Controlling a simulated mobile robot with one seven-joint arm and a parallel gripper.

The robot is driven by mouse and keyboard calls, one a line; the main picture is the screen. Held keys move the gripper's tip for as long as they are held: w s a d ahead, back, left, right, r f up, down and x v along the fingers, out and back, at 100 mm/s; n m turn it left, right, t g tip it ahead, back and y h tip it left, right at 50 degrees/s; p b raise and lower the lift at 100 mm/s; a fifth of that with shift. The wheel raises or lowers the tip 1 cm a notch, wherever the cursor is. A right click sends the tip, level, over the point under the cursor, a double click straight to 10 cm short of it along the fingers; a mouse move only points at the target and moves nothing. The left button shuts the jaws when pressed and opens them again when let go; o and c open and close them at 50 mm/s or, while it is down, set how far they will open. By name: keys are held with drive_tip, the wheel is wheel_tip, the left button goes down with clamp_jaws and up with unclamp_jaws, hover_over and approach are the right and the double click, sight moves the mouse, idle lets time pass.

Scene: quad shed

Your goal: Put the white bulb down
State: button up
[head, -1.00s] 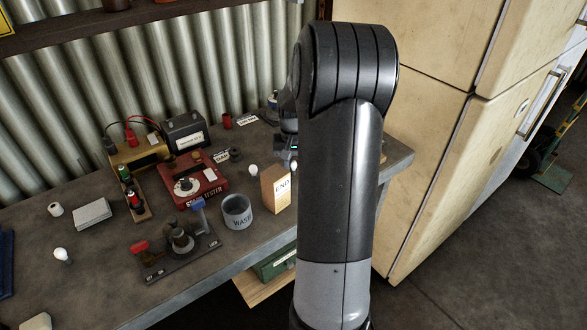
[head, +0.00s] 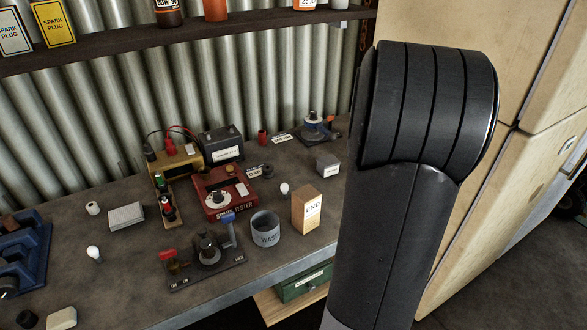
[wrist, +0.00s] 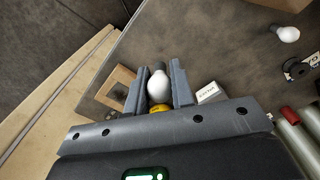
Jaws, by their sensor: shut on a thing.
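My gripper (wrist: 163,82) is shut on a white bulb (wrist: 158,86) in the wrist view. The bulb sits between the two fingers, with its darker base toward the top of the picture. Grey bench top shows beyond the fingertips; I cannot tell how high the bulb is above it. In the head view my arm hides the gripper and the held bulb. One more (head: 94,253) is at the left of the bench.
A small white box (head: 328,165) and a blue-grey device (head: 315,126) are at the bench's right part. The WASH cup (head: 265,229) and red tester (head: 224,192) stand mid-bench.

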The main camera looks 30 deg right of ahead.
drive_tip(key=w+a+r, duration=0.2)
drive_tip(key=w, duration=0.7)
drive_tip(key=m, duration=0.2)
hover_over(267, 167)
drive_tip(key=f, duration=0.5)
drive_tip(key=shift+s+d, duration=0.4)
drive_tip(key=shift+w+a+f, duration=0.35)
drive_tip(key=shift+f, duration=2)
drive_tip(key=shift+f, duration=0.1)
drive_tip(key=o, duration=0.8)
drive_tip(key=shift+c, duration=0.2)
